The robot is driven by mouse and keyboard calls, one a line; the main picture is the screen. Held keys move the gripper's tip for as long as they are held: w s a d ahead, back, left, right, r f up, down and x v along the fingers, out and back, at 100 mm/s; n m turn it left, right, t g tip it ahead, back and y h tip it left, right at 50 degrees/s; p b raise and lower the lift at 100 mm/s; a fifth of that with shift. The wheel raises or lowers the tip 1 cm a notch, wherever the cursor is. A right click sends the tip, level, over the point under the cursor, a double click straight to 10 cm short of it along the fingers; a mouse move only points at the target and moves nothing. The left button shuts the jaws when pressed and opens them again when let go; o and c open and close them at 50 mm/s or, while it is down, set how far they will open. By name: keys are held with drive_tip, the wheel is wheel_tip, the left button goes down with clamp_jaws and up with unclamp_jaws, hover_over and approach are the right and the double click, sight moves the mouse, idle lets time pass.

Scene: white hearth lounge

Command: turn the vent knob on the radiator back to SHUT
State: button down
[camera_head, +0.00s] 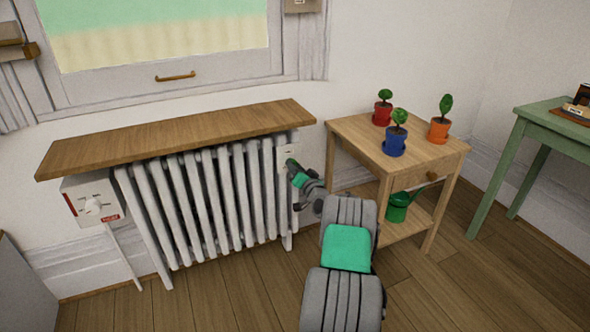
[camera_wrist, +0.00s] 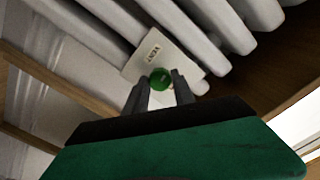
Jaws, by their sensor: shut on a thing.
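The white radiator (camera_head: 205,195) stands under the window below a wooden shelf. At its right end is a small pale plate (camera_head: 284,152), which reads VENT in the wrist view (camera_wrist: 150,50). The round green vent knob (camera_wrist: 160,79) sits on that plate. My gripper (camera_wrist: 160,88) has its two dark fingers on either side of the knob and is shut on it. In the head view my gripper (camera_head: 292,165) reaches the plate, and its fingers and arm cover most of the knob. The knob's pointer and the SHUT mark cannot be made out.
A wooden shelf (camera_head: 180,137) overhangs the radiator. A wooden side table (camera_head: 352,135) with potted plants (camera_head: 395,135) and a green watering can (camera_head: 398,206) stands close on the right.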

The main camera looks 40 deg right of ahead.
drive_tip(key=m+p, duration=0.2)
drive_tip(key=m, duration=1.7)
drive_tip(key=shift+p, duration=0.35)
drive_tip(key=shift+m, duration=0.3)
drive_tip(key=c, duration=1.1)
unclamp_jaws()
drive_tip(key=shift+o, duration=0.2)
drive_tip(key=shift+s, duration=0.1)
drive_tip(key=p+v, duration=0.2)
drive_tip(key=v, duration=0.5)
drive_tip(key=shift+s, duration=0.35)
